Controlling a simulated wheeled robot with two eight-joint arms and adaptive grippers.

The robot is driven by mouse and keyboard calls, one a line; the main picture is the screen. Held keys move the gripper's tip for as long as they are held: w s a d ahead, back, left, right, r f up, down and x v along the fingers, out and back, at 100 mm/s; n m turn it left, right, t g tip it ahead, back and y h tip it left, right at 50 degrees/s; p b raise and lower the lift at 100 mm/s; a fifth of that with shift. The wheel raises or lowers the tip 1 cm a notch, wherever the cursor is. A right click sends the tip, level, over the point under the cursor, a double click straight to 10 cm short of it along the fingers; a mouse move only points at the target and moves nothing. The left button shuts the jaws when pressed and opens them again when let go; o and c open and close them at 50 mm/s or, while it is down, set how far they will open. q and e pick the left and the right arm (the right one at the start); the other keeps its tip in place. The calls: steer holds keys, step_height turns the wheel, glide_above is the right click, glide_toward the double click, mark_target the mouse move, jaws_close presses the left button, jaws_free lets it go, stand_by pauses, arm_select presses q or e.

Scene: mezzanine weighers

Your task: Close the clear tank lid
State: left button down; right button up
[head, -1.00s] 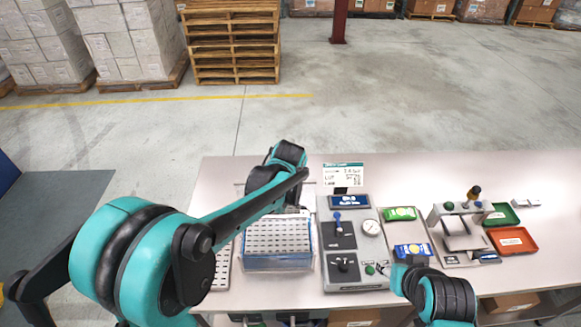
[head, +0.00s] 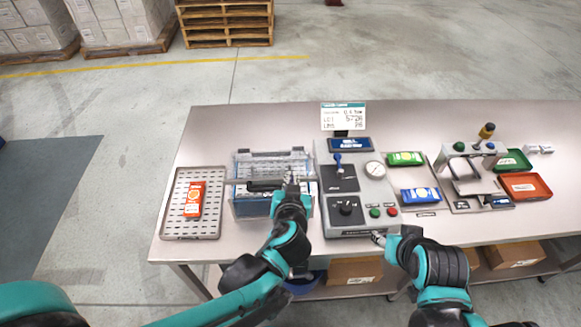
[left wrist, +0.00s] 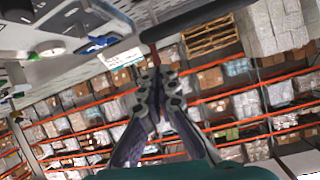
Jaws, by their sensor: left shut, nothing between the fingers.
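The clear tank (head: 262,209), with blue contents, stands left of the grey control unit. Its clear lid (head: 268,165) extends over the top; its exact angle is hard to tell. A dark handle bar (head: 264,185) crosses the tank and shows close in the left wrist view (left wrist: 197,20). My left gripper (head: 292,184) is shut and empty at the right end of this bar; contact is unclear. Its closed fingers show in the left wrist view (left wrist: 153,80). My right gripper (head: 378,238) is at the control unit's front edge; its fingers are too small to read.
A perforated tray (head: 177,222) with an orange packet (head: 194,199) lies left of the tank. The control unit (head: 348,228), with knobs and a gauge, stands close on the right. The table behind the tank is clear.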

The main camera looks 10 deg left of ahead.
arm_select(q)
steer(key=s+f+b, duration=0.3)
steer(key=f+b, duration=0.6)
steer(key=f, duration=0.3)
steer(key=shift+s+d, duration=0.35)
steer(key=shift+f, duration=0.1)
